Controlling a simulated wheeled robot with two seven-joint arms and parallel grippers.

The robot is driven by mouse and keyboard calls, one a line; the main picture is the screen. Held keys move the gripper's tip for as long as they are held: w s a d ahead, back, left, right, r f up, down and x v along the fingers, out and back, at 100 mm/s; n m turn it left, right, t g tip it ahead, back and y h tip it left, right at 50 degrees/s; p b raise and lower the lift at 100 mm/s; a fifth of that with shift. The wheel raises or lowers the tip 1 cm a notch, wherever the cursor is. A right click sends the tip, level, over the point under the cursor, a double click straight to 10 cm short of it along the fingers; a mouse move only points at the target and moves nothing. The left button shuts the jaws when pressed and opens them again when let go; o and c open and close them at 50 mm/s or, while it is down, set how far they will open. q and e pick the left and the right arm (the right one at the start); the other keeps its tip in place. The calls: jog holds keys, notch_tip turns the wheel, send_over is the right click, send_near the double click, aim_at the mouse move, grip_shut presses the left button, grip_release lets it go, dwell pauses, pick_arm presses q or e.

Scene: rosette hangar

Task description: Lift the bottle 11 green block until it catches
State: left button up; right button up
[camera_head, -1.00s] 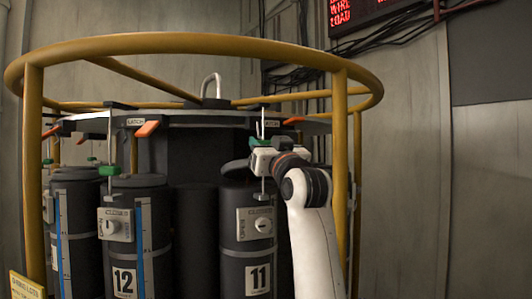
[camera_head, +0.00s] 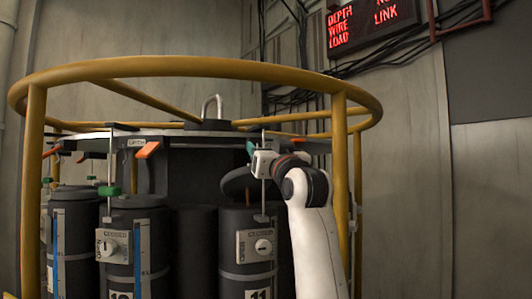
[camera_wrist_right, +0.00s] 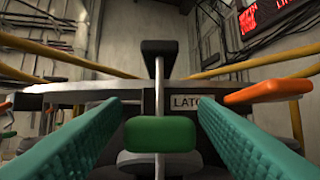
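The bottle 11 green block (camera_wrist_right: 160,134) shows in the right wrist view on a thin upright rod topped by a black crossbar. My right gripper's (camera_wrist_right: 160,118) two teal fingers stand close against its left and right sides. In the head view my right gripper (camera_head: 258,160) is at the rod above bottle 11 (camera_head: 240,222) and largely hides the block. An orange latch lever (camera_wrist_right: 268,92) stands right of the block. My left gripper is out of view.
Bottle 12 (camera_head: 140,240) stands to the left, its own green block (camera_head: 110,190) low on its rod. A yellow ring rail (camera_head: 190,66) and posts (camera_head: 340,150) surround the rosette close to my arm. A red-lettered display (camera_head: 370,25) hangs on the wall.

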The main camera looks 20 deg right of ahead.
jog(key=shift+o, duration=0.4)
jog(key=shift+f, duration=0.1)
jog(key=b+v, duration=0.7)
jog(key=v, duration=0.2)
jog(key=shift+b, duration=0.35)
